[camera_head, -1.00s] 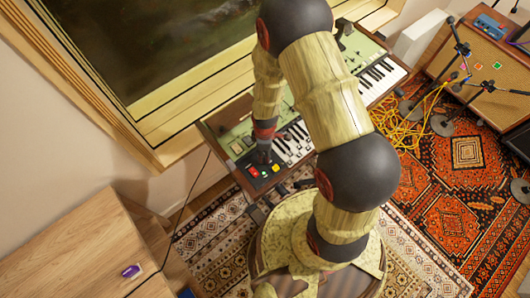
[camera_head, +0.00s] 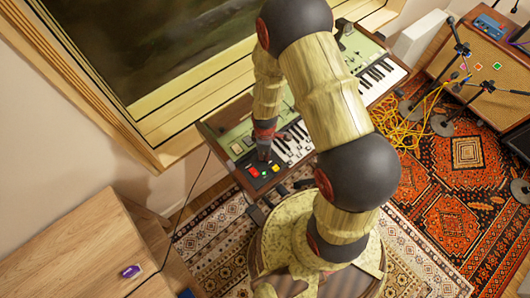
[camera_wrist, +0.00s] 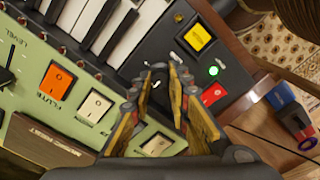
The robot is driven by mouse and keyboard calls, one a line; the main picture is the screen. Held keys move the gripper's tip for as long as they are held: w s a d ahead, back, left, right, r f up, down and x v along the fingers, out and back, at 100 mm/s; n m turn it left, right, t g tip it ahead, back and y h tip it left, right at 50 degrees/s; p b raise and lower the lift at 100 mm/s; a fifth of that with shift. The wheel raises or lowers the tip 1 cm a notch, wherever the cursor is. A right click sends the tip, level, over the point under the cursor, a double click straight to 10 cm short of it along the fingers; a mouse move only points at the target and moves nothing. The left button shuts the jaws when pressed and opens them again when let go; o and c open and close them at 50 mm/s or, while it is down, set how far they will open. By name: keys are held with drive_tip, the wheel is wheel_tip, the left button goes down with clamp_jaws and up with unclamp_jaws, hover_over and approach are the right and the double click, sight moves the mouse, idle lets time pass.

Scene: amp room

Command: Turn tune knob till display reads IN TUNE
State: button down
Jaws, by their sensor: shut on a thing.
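The keyboard (camera_head: 240,125) has a green top panel and stands under the window. My gripper (camera_head: 263,152) is over the dark control panel at its left end. In the wrist view my gripper (camera_wrist: 162,78) points down at that dark panel (camera_wrist: 150,50), its fingers close together. They are shut on a small dark knob (camera_wrist: 159,68), mostly hidden between the fingertips. I take it to be the tune knob, though its label is not readable. A green light (camera_wrist: 214,71) is lit beside a red button (camera_wrist: 214,94). No readable tuning display shows.
A yellow button (camera_wrist: 199,37) and white and black keys (camera_wrist: 90,25) lie close to the fingers. Orange (camera_wrist: 57,81) and white (camera_wrist: 95,106) rocker switches sit on the green panel. A wooden cabinet (camera_head: 80,240) is at left; yellow cables (camera_head: 400,125) lie at right.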

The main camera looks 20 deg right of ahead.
drive_tip(key=shift+m, duration=0.3)
drive_tip(key=m, duration=0.3)
drive_tip(key=shift+m, duration=0.4)
drive_tip(key=m, duration=0.4)
drive_tip(key=shift+s+m, duration=0.1)
drive_tip(key=shift+m, duration=0.2)
drive_tip(key=c, duration=1.7)
unclamp_jaws()
drive_tip(key=shift+o, duration=0.2)
wheel_tip(320, 180, up, 12)
